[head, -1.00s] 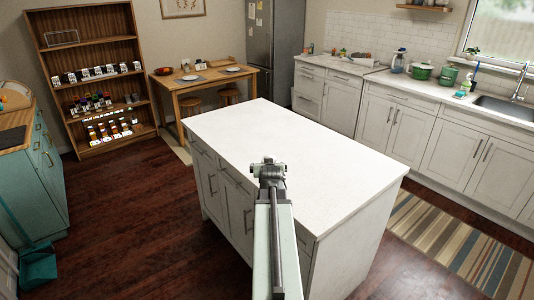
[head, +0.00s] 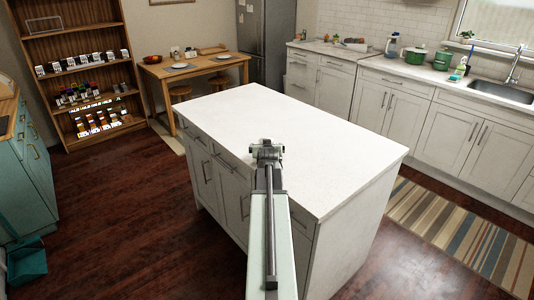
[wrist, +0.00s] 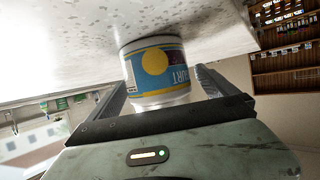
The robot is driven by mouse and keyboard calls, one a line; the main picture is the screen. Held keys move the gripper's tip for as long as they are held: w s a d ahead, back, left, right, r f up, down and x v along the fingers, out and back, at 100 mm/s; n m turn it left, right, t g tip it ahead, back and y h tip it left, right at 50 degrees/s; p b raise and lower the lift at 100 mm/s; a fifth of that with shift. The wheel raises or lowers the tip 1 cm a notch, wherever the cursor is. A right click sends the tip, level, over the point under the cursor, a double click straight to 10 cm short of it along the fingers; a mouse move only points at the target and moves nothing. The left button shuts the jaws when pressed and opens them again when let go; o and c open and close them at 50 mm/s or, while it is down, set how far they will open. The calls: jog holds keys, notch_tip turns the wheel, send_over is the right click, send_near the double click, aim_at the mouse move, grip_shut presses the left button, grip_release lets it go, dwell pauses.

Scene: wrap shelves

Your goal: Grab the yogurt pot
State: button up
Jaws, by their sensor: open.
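The yogurt pot (wrist: 155,72) shows in the wrist view, white with a blue and yellow label and a yellow disc. That view is turned over, so its lettering reads upside down; the pot appears to stand upright on the white island top (wrist: 60,30). My gripper (wrist: 160,92) is open, with one finger on each side of the pot. I cannot tell whether the fingers touch it. In the head view my gripper (head: 267,150) is over the near part of the island top (head: 330,150), and I cannot make out the pot there.
The rest of the island top is clear. A wooden shelf unit (head: 75,30) with several small goods stands at the back left. A wooden table (head: 190,70) stands behind the island. Counters with a sink (head: 500,92) run along the right.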

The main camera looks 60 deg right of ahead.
jog(key=shift+x, duration=1.25)
jog(key=shift+s+a, duration=0.1)
jog(key=shift+c, duration=0.4)
jog(key=c, duration=1.4)
jog(key=shift+o, duration=0.2)
jog(key=shift+r, duration=0.2)
